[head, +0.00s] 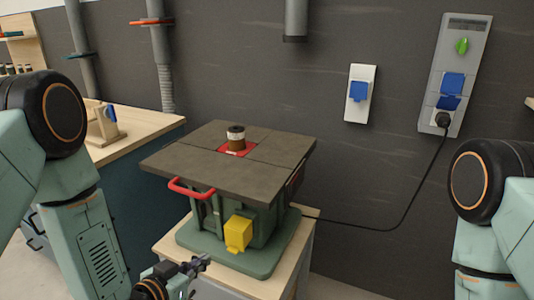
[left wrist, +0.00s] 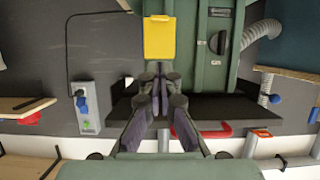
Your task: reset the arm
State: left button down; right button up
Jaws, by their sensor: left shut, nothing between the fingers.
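My left gripper (head: 196,265) shows at the bottom of the head view, low in front of the green machine (head: 264,228). It is shut and empty. In the left wrist view, the fingertips (left wrist: 161,78) are close together, just short of a yellow box (left wrist: 159,38) on the machine's front. The yellow box also shows in the head view (head: 238,234). I cannot tell whether the fingers touch anything. My right arm comes in at the right edge of the head view; its gripper is out of the picture.
The machine has a dark flat top (head: 190,152) and a red handle (head: 191,188), and stands on a wooden stand (head: 174,242). A black cable (head: 408,205) runs to a wall socket panel (head: 458,70). A wooden workbench (head: 140,122) is at the left.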

pick_arm(q)
jog(key=s+a+f+n+g+y, duration=0.1)
jog(key=s+f+g, duration=0.3)
jog(key=s, duration=0.6)
jog(key=s+a+f+n+g+y, duration=0.1)
jog(key=s+f+g, duration=0.3)
jog(key=s, duration=0.6)
jog(key=s+a+f+n+g+y, duration=0.1)
jog(key=s+f+g, duration=0.3)
jog(key=s, duration=0.7)
notch_tip(320, 180, down, 3)
jog(key=shift+a+r+n+g+y, duration=0.2)
jog(key=shift+n+g+y, duration=0.25)
jog(key=shift+y, duration=0.35)
jog(key=shift+f, duration=0.1)
